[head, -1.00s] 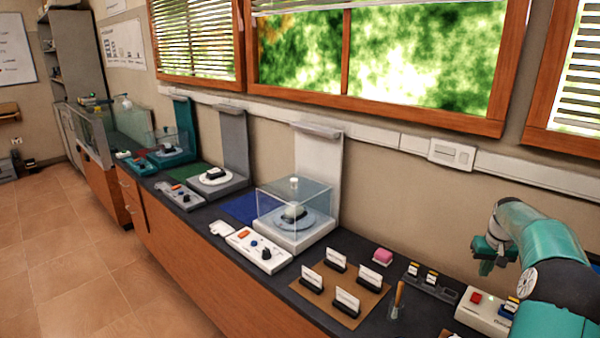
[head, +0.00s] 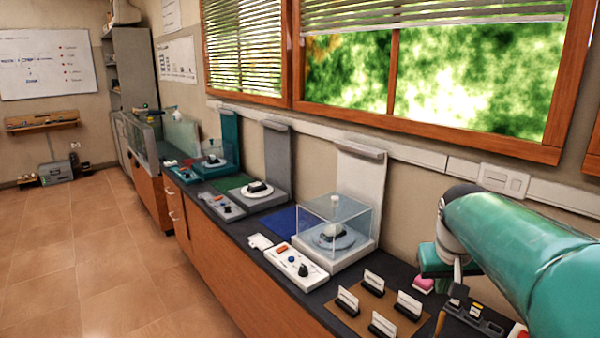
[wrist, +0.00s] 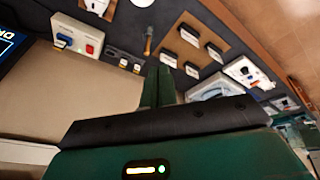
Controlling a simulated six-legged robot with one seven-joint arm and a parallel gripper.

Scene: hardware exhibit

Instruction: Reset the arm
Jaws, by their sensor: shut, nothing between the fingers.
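My teal arm reaches in from the right edge of the head view, over the right end of the dark counter (head: 255,225). My gripper (head: 440,264) is partly hidden behind the arm there, close to a pink block (head: 423,285). In the wrist view my gripper's green fingers (wrist: 158,78) are together, with nothing between them. They stand in front of the beige wall, and the counter appears tilted along the top of that view.
A brown mat (head: 352,322) with several card holders lies on the counter left of my arm. Beyond it stand a clear display case (head: 360,212) and a white control panel (head: 295,267). A white box with a red button (wrist: 77,35) shows in the wrist view. Open tiled floor (head: 90,260) lies left.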

